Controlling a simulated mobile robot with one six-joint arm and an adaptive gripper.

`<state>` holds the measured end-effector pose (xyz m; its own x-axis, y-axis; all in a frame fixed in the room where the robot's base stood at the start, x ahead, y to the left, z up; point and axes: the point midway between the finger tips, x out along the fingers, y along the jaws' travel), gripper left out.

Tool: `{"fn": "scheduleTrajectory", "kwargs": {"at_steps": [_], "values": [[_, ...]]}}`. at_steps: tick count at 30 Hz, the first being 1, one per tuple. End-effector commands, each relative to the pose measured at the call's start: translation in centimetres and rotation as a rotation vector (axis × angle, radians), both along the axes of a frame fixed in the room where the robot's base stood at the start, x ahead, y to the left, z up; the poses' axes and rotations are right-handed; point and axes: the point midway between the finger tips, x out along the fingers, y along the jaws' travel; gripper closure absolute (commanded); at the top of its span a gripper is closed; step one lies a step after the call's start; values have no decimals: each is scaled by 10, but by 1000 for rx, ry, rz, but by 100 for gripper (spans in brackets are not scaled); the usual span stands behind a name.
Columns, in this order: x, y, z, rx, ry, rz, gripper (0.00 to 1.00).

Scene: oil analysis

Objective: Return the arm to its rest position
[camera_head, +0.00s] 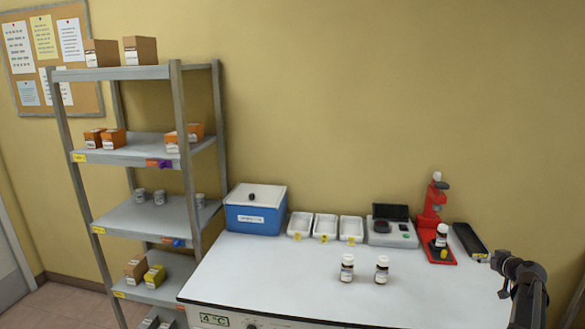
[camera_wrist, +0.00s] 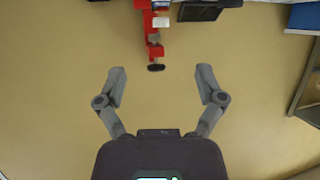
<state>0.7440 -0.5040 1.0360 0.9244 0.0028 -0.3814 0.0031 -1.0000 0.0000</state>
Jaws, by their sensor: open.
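My gripper (camera_head: 500,262) is at the right edge of the bench in the head view, in front of the black box and the red stand. In the wrist view my gripper (camera_wrist: 161,78) has its two fingers spread wide with nothing between them. The yellow wall lies behind the fingers there. Most of my arm is outside the head view; only its end shows at the lower right.
The white bench (camera_head: 270,270) holds a red stand (camera_head: 433,215) with a bottle, a black box (camera_head: 470,240), two bottles (camera_head: 347,268) (camera_head: 382,269), white trays (camera_head: 325,227), an instrument (camera_head: 393,230) and a blue cooler (camera_head: 255,212). Grey shelves (camera_head: 130,150) stand left.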

Motion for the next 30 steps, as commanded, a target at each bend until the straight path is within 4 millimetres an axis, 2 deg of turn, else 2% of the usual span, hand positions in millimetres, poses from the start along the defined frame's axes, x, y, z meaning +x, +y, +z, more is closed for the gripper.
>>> {"fn": "scheduleTrajectory", "kwargs": {"at_steps": [8, 17, 23, 30], "values": [[0, 19, -5, 18, 31, 22, 12], [5, 68, -16, 56, 101, 76, 12], [6, 120, -28, 90, 181, 128, 12], [-4, 220, -52, 143, 357, 209, 12]]}}
